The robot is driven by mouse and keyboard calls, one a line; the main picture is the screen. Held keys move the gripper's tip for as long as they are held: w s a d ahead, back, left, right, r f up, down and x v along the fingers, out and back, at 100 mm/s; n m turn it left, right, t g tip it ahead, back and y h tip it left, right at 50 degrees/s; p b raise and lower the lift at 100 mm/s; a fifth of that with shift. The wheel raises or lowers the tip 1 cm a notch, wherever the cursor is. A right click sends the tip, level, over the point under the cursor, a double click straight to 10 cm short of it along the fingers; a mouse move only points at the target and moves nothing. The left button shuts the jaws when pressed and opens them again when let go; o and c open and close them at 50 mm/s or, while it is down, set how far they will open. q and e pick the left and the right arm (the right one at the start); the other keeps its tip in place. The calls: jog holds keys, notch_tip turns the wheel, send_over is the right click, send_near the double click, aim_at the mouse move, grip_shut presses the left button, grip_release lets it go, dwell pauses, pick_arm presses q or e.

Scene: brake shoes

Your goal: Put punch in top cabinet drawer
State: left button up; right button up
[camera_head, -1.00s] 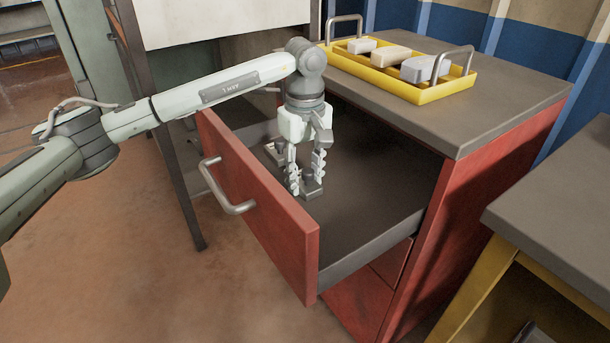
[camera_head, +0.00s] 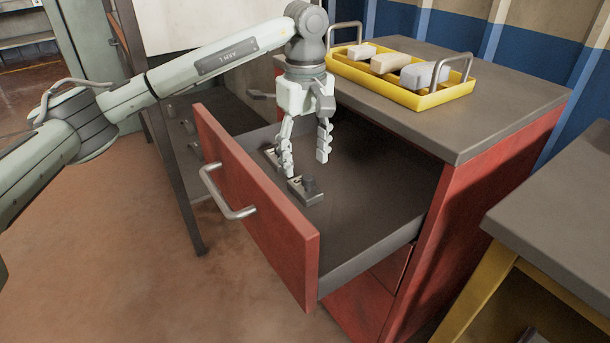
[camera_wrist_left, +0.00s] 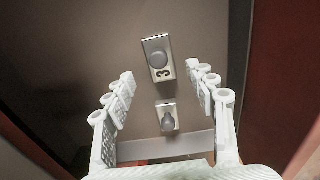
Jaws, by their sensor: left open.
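The red cabinet's top drawer (camera_head: 255,205) is pulled open. Two small metal blocks with round knobs, apparently punches, rest on its dark floor. The nearer block (camera_head: 305,191) lies near the drawer front, and the other (camera_head: 271,156) is farther back, partly hidden by a finger. My left gripper (camera_head: 305,166) is open and empty, pointing down above the nearer block. My right gripper does not show.
A yellow tray (camera_head: 437,99) with several light blocks stands on the cabinet top (camera_head: 480,115). The drawer front has a metal handle (camera_head: 226,192). A grey-topped table (camera_head: 560,205) stands at the right. The drawer's right side is free.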

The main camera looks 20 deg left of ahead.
pick_arm(q)
notch_tip(320, 180, up, 6)
jog(key=shift+f, duration=0.1)
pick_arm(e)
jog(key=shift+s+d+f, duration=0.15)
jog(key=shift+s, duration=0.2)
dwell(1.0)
